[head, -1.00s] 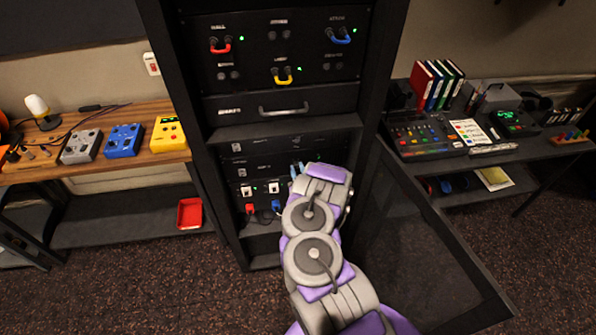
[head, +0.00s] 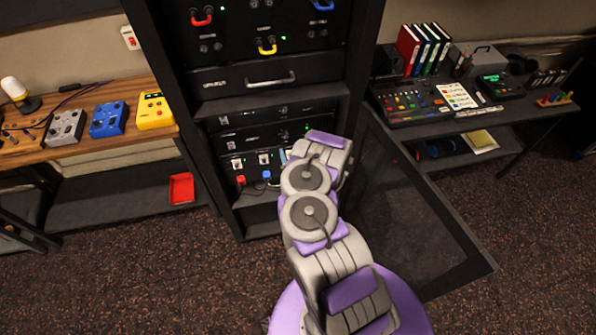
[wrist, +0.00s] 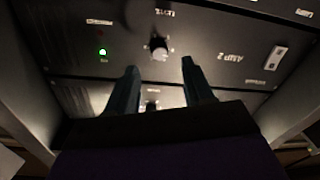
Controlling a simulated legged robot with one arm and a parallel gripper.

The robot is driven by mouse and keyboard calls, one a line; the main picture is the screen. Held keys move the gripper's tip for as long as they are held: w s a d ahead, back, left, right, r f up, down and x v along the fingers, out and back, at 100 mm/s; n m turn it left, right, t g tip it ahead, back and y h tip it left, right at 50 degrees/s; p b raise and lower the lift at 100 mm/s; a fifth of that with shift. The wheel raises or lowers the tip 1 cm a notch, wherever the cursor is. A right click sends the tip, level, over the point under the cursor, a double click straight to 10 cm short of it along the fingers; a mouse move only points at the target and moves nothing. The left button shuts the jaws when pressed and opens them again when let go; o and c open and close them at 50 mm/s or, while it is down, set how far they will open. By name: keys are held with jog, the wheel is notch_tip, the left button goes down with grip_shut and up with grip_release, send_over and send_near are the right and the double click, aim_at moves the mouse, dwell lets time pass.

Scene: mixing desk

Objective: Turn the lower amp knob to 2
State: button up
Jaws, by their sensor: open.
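The knob shows between and just beyond the fingertips; I see no clear contact. A second knob (wrist: 152,105) on the neighbouring panel shows lower in the picture between the fingers. The knob's pointer and scale are too dark to read. In the head view my arm hides most of my gripper and the amp knobs.
A green light (wrist: 102,52) glows on the AMP 2 panel. The tall black rack (head: 160,110) has its door (head: 410,215) swung open at the right. A panel with white switches (head: 264,158) sits below the amps. Desks with gear flank the rack; a red tray (head: 181,188) lies left.

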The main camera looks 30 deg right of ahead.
jog(key=p+v, duration=0.2)
jog(key=v, duration=1)
jog(key=shift+p, duration=0.3)
jog(key=shift+w, duration=0.1)
